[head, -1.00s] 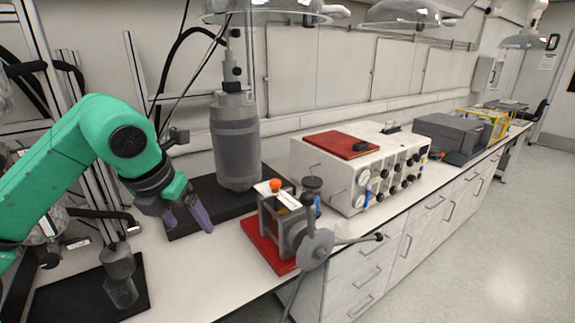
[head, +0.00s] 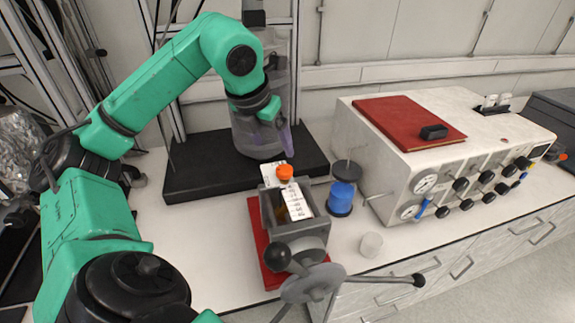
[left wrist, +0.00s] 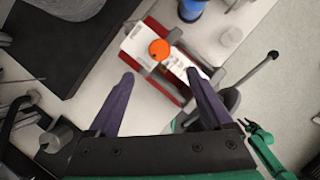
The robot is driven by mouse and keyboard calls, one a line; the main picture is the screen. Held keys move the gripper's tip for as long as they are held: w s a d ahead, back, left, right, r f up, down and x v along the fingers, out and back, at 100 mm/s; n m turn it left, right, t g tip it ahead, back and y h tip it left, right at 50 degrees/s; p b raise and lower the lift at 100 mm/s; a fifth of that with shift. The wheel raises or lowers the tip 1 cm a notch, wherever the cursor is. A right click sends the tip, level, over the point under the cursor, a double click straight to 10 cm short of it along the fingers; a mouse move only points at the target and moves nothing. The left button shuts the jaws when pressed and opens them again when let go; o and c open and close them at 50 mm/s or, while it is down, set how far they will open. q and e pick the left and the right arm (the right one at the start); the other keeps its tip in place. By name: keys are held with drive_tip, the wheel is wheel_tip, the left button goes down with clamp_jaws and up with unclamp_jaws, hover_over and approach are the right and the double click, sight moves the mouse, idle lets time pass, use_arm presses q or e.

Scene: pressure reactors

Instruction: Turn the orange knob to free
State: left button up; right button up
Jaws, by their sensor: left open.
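The orange knob (head: 285,172) sits on top of a grey metal device (head: 300,226) with white label plates and a spoked hand wheel in front. The device stands on a red base (head: 257,237). My left gripper (head: 287,142) is open and empty, above and behind the knob in the head view. In the left wrist view its two purple fingers (left wrist: 160,77) are spread wide. The orange knob (left wrist: 159,49) lies between their lines, beyond the tips, with nothing touching it.
A grey cylindrical vessel (head: 254,130) stands on a black slab (head: 197,182) behind the device. A blue-banded jar (head: 342,196) and a small clear cup (head: 371,244) are close on the right. A cream control box (head: 440,160) with a red top panel stands further right.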

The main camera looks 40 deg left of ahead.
use_arm(q)
approach(284, 169)
wheel_tip(284, 169, down, 3)
drive_tip(key=w+f, duration=0.2)
drive_tip(key=f, duration=0.1)
drive_tip(key=w+f, duration=0.1)
drive_tip(key=shift+w+a+f, duration=0.2)
drive_tip(key=shift+w+a, duration=0.1)
drive_tip(key=shift+w, duration=0.05)
drive_tip(key=shift+f, duration=0.25)
drive_tip(key=shift+s, duration=0.3)
drive_tip(key=shift+c, duration=0.5)
drive_tip(key=shift+w, duration=0.1)
drive_tip(key=c, duration=0.5)
clamp_jaws()
use_arm(e)
drive_tip(key=shift+w+f, duration=0.2)
drive_tip(key=shift+w, duration=0.1)
